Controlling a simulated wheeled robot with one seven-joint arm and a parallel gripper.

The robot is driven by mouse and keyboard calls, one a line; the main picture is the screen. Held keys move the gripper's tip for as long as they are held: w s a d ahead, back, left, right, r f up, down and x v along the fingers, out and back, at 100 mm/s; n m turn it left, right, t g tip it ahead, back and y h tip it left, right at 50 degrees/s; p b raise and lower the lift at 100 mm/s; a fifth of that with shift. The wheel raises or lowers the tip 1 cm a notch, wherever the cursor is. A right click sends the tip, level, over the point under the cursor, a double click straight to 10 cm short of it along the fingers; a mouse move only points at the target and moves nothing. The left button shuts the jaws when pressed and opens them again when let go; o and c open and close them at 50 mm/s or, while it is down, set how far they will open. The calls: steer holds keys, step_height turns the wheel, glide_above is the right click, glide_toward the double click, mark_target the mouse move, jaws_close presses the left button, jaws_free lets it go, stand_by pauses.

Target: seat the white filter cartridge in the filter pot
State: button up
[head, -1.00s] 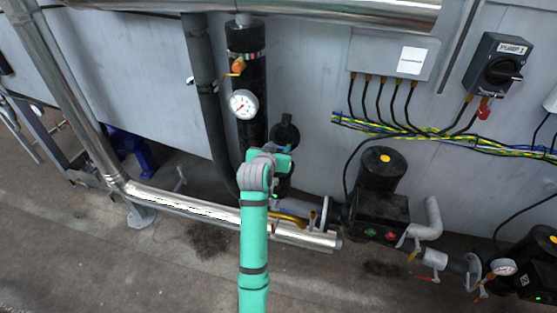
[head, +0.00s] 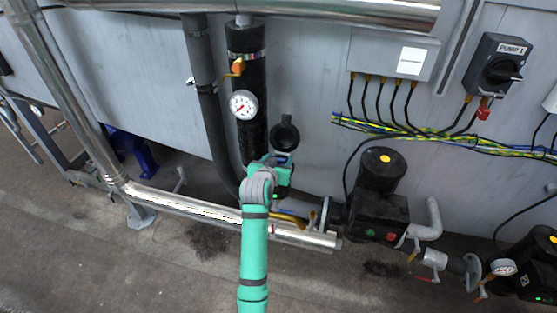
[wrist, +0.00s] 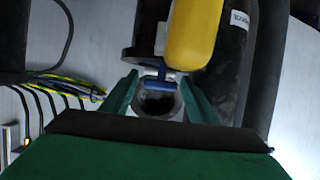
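The far end of the cartridge is hidden.
A yellow handle (wrist: 194,32) and a blue bar (wrist: 160,86) lie close ahead of the fingers. A thick black pipe with a gauge (head: 243,104) stands left of the pot. A pump (head: 380,205) stands to the right. A shiny pipe (head: 190,205) runs low across.

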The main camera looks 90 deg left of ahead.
steer(key=shift+r, duration=0.1)
steer(key=shift+d+r, duration=0.1)
steer(key=shift+d, duration=0.1)
steer(key=v, duration=1.1)
steer(key=shift+d+r, duration=0.15)
steer(key=shift+d, duration=0.1)
